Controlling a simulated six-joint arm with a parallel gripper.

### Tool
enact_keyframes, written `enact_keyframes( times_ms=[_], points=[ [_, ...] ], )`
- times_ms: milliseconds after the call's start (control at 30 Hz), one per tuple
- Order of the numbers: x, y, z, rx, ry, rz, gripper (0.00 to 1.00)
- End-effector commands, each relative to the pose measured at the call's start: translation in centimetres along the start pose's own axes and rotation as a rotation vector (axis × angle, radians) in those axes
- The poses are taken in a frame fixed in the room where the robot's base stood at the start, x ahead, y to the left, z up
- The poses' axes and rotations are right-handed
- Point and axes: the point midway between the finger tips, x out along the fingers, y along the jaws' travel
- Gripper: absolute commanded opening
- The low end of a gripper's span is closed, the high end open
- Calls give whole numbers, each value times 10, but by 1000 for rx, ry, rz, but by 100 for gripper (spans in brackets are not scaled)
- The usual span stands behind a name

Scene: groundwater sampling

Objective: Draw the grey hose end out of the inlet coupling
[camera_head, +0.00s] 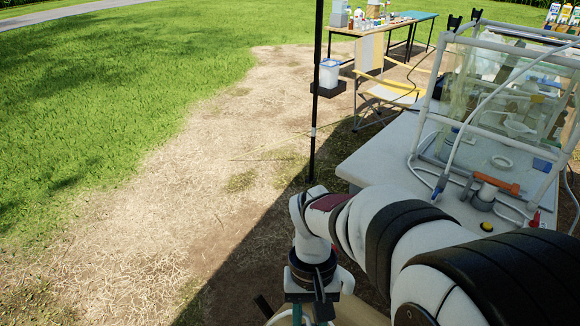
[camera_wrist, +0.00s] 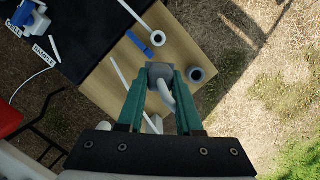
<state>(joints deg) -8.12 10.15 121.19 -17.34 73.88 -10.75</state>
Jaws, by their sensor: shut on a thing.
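In the wrist view my gripper (camera_wrist: 160,88) has its two green fingers closed on a grey block-like hose end (camera_wrist: 159,71). A pale hose (camera_wrist: 180,103) curves from it between the fingers. The hose end shows over a wooden board; I cannot tell whether it is still inside a coupling or clear of one. A grey ring with a dark opening (camera_wrist: 196,74) stands just right of the fingers, apart from them; I cannot tell whether it is the inlet coupling. In the head view my gripper (camera_head: 310,315) is cut off at the bottom edge.
In the head view, a table with a framed clear enclosure (camera_head: 500,90) stands right, beside a black pole (camera_head: 317,90).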

Motion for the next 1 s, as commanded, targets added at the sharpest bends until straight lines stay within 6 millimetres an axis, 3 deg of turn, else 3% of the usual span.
enact_keyframes(
  times_ms=[100, 300, 567, 700, 767, 1000],
  points=[
    [-47, 0, -33, 130, 6, -34, 0],
    [-119, 2, -63, 347, 4, -89, 0],
    [-189, 14, -77, 602, 4, -154, 0],
    [-219, 35, -77, 772, 4, -198, 0],
    [-226, 43, -76, 838, 5, -211, 0],
    [-194, 59, -72, 1095, 72, -231, 0]
  ],
)
